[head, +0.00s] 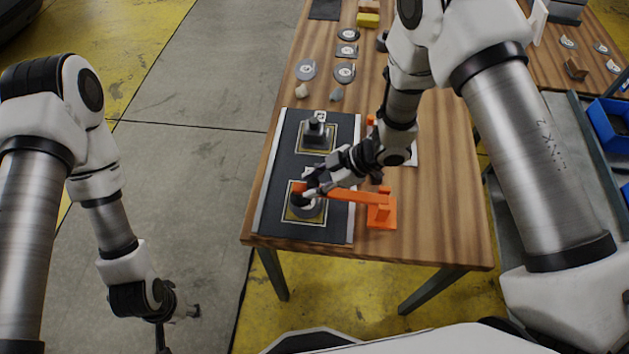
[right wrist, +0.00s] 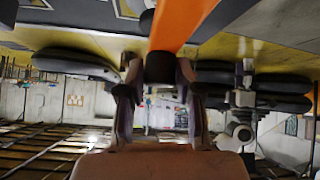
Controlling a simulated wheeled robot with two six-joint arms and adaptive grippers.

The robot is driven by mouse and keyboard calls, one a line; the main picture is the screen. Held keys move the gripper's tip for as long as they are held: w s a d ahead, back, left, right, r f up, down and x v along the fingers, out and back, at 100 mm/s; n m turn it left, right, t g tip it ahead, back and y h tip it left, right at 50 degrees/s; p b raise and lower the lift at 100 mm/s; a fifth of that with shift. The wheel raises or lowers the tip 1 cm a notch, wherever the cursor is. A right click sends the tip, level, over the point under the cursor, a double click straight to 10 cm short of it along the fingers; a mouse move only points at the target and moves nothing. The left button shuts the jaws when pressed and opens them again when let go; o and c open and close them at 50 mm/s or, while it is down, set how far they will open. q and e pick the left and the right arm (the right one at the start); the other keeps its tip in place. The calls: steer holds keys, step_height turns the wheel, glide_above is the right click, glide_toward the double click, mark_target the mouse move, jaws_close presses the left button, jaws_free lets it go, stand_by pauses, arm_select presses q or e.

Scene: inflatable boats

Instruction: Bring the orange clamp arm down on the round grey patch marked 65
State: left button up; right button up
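The orange clamp arm (head: 350,195) reaches left from its orange base (head: 382,212) at the right edge of the dark mat. Its end is over or very near the round dark grey patch (head: 305,211), which sits on a yellow-edged square. The patch's mark is not readable, and contact is unclear. My right gripper (head: 312,186) is at the arm's free end. In the right wrist view, the orange arm (right wrist: 183,22) ends in a black tip (right wrist: 160,69) between my two fingers; whether they press it is unclear. My left gripper (head: 178,312) hangs low, away from the table.
A black weight-like block (head: 315,132) stands on another square at the back of the mat (head: 283,165). Several grey discs (head: 306,69) and small stones (head: 302,90) lie behind. A blue bin (head: 606,125) is at right. Floor is open left of the table.

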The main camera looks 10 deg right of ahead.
steer(key=shift+o, duration=1)
steer(key=shift+a, duration=0.1)
steer(key=v, duration=1.2)
steer(key=shift+w, duration=0.15)
